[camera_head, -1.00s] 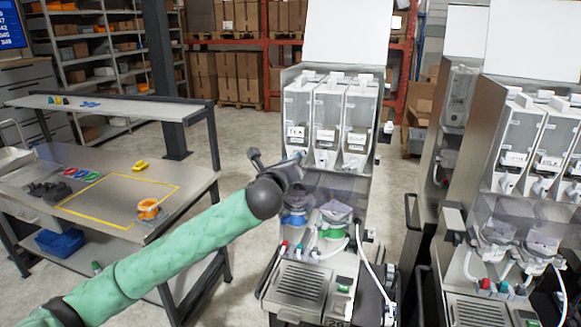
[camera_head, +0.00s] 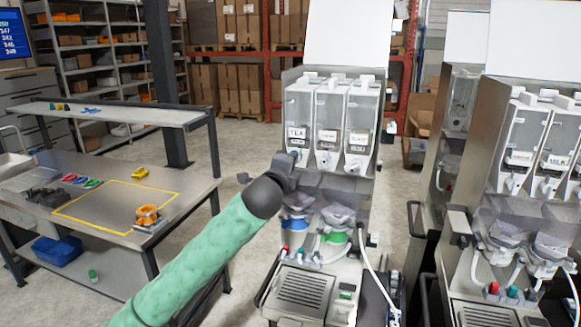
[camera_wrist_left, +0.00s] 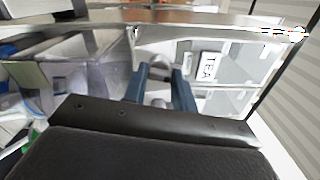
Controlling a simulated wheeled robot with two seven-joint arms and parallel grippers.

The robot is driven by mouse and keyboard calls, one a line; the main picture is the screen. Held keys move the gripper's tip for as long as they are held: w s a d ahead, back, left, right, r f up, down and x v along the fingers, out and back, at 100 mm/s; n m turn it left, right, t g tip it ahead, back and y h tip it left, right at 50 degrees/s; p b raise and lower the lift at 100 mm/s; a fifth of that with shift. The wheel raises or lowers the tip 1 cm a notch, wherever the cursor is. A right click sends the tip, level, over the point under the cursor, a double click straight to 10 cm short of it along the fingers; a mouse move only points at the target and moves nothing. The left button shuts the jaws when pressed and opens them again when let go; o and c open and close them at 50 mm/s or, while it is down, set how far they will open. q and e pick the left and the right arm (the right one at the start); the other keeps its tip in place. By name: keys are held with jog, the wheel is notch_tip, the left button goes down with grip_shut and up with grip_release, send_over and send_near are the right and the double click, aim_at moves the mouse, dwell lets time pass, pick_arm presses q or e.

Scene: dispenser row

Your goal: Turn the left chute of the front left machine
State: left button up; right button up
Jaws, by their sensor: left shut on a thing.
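The front left machine (camera_head: 318,250) has three clear canisters side by side. Its left canister (camera_head: 299,108) carries a TEA label, which also shows turned sideways in the wrist view (camera_wrist_left: 208,67). The left chute (camera_wrist_left: 160,72) is a pale spout below that canister. My left gripper (camera_head: 292,160) is at the chute; in the wrist view its two dark blue fingers (camera_wrist_left: 161,88) stand on either side of the spout and are shut on it. In the head view the gripper mostly hides this chute. My right gripper is in neither view.
Below the chutes are clear funnels (camera_head: 338,215) and a drip grille (camera_head: 303,287). A second machine (camera_head: 525,180) stands close on the right. A workbench (camera_head: 190,190) with an orange-topped item (camera_head: 147,216) is at the left, with open floor between.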

pick_arm(q)
jog(key=shift+f+n, duration=0.1)
jog(key=shift+n, duration=1)
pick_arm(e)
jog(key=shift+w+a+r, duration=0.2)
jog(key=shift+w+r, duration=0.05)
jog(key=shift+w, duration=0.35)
pick_arm(q)
jog(key=o, duration=1)
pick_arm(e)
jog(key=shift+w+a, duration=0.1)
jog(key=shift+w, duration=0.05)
